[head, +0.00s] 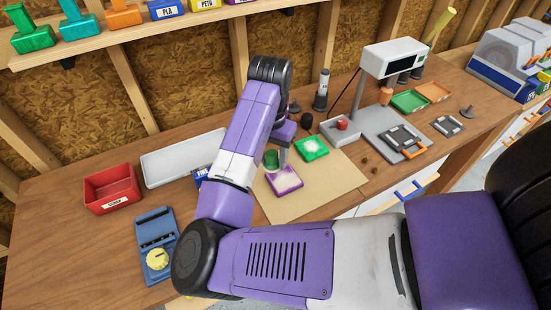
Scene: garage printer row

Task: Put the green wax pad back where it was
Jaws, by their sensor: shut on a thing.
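My gripper (280,156) points down over the tan mat (335,178) and is shut on a small dark green round piece (271,158), which looks like the green wax pad. The piece is just above or at the back edge of a purple square tray (286,181) with a pale middle; I cannot tell whether they touch. A green square tray (311,148) with a white middle lies on the mat to the right. My arm hides part of the gripper and the bench behind it.
A red bin (112,188), a long white tray (184,158) and a blue device (156,245) stand left. A grey machine (385,132), green tray (408,101) and orange tray (433,91) stand right. The mat's front right is clear.

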